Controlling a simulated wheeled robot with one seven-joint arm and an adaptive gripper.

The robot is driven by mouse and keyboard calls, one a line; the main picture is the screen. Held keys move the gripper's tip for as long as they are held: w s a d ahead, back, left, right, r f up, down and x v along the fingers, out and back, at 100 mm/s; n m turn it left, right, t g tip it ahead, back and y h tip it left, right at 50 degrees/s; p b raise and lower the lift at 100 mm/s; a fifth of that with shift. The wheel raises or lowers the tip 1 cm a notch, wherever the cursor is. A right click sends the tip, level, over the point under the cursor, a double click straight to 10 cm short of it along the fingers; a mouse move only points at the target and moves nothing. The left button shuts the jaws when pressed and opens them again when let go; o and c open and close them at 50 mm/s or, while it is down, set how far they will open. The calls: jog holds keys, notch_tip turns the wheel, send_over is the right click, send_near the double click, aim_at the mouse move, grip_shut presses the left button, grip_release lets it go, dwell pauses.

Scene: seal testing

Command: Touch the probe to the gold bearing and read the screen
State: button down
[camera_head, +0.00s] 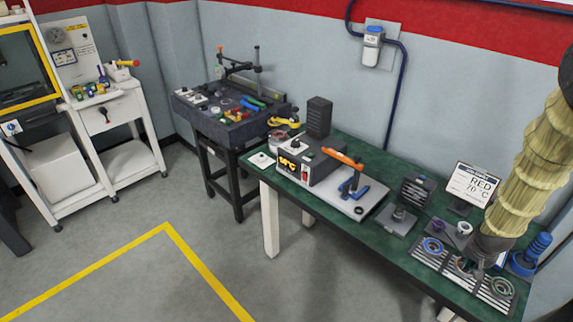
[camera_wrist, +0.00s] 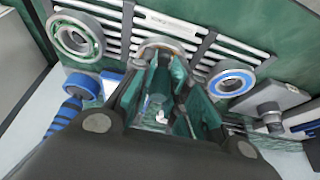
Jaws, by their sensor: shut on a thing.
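My gripper (camera_head: 478,262) is low over the middle of the slatted rack, at the tan-gold ring of the gold bearing (camera_wrist: 163,46). In the wrist view my two dark fingers (camera_wrist: 166,78) come down over this ring, hiding its lower part. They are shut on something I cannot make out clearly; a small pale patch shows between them. I cannot tell a probe apart there. A box on the table has a small lit orange screen (camera_head: 289,164), its characters hard to read. A white sign (camera_head: 472,185) reads "RED 70°C".
A blue-ringed bearing (camera_head: 433,246) and a green-ringed bearing (camera_head: 502,288) lie on the rack (camera_head: 462,287) either side. A blue ribbed tool (camera_head: 539,246) stands close on the right. A press with an orange lever (camera_head: 342,158) stands left on the green table (camera_head: 385,240).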

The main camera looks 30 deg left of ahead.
jog(key=shift+r+p, duration=1.05)
jog(key=shift+r, duration=1.2)
